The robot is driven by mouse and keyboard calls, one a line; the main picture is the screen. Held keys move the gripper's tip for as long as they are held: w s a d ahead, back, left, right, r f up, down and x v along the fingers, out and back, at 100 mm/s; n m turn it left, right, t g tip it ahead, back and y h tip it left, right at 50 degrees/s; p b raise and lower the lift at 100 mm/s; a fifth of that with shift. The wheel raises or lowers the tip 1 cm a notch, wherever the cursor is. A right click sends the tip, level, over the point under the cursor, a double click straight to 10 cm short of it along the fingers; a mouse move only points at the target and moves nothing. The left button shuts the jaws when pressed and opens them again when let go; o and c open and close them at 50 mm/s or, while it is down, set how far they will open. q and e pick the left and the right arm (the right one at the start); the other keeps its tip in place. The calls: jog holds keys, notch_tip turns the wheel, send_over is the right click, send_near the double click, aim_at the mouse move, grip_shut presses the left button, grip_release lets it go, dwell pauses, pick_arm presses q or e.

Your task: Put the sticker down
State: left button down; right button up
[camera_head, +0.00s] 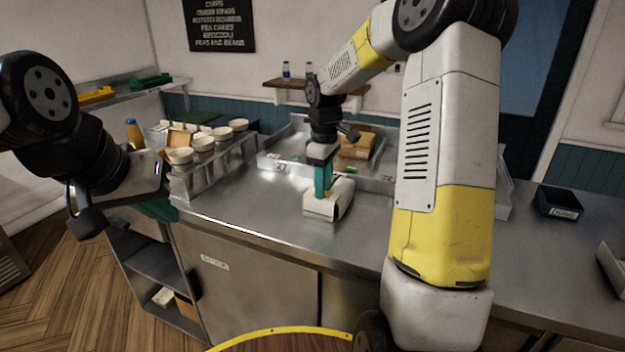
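A white device with an upright teal handle (340,197), the only thing that looks like the sticker, is on the steel counter near its front edge, right of centre. Its base appears to touch the counter. My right gripper (321,160) points straight down over it and appears shut on the top of the teal handle; the fingertips are small and hard to make out. My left gripper (158,180) is at the left, in front of the rack of bowls, away from the device. Its fingers do not show clearly.
White bowls (203,144) stand in a steel rack (215,170) on the left. A cardboard box (356,146) is in a tray behind the device. A dark labelled bin (557,203) sits at the right. The counter (260,208) left of the device is clear.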

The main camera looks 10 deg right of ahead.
jog(key=shift+s+a+f, duration=0.15)
jog(key=shift+s+f, duration=0.15)
jog(key=shift+f, duration=0.2)
notch_tip(320, 180, up, 13)
jog(key=s+a+r+m+t, duration=0.15)
jog(key=s+r+m, duration=0.3)
jog(key=s, duration=0.65)
jog(key=s+f+m+t+y, duration=0.1)
jog(key=s+m+t, duration=0.1)
jog(key=s, duration=0.4)
jog(key=s+f+m+t+y, duration=0.1)
jog(key=s+f+m+t, duration=0.1)
jog(key=s, duration=0.5)
jog(key=shift+a+f+m, duration=0.25)
jog(key=shift+a+m, duration=0.05)
jog(key=shift+m, duration=0.55)
jog(key=shift+t, duration=0.25)
